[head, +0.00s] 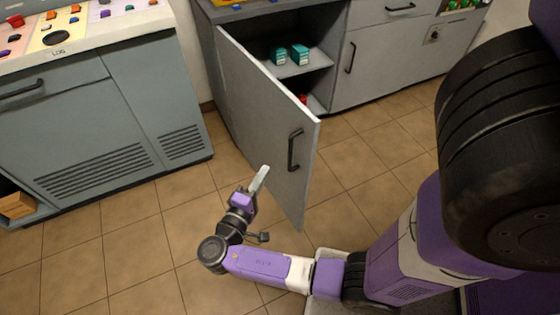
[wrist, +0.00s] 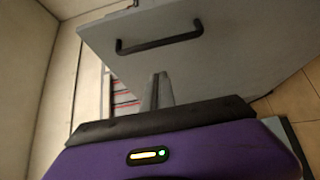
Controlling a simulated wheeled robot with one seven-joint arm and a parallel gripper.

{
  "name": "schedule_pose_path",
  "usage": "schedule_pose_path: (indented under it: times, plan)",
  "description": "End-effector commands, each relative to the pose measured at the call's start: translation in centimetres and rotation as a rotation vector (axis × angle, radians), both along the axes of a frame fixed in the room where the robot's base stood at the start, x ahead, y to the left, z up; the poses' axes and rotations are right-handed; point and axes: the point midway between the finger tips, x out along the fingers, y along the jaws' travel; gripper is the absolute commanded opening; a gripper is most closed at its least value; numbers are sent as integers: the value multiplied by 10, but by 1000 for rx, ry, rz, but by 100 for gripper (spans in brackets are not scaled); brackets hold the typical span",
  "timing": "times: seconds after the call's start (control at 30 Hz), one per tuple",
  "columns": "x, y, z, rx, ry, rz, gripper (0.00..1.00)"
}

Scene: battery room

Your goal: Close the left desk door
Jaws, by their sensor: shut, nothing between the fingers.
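The left desk door (head: 270,135) is a grey panel, swung wide open toward me in the head view. Its black handle (head: 295,150) is near the free edge. In the wrist view the door (wrist: 230,60) fills the upper right, with the handle (wrist: 160,45) above my fingers. My gripper (head: 261,177) is shut and empty, close to the lower part of the door, left of the handle in the head view. I cannot tell whether the fingertips touch the door; they also show in the wrist view (wrist: 160,80).
Inside the open desk cabinet, teal boxes (head: 299,53) stand on a shelf (head: 295,68), with a red item (head: 303,98) lower down. A closed door (head: 375,55) is to the right. A grey-blue console (head: 100,110) stands at left. Tiled floor (head: 120,240) is clear between.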

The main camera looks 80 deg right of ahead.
Motion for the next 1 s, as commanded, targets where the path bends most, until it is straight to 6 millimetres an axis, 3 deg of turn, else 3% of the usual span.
schedule_pose_path:
  times: [0.17, 0.33, 0.53, 1.0]
  plan:
    - [-7, -35, 0, 1, -1, -4, 0]
    - [-26, -49, 0, 1, 1, -1, 0]
    - [-37, -57, 0, 1, -1, 0, 0]
    - [-40, -59, -1, 1, 0, 4, 0]
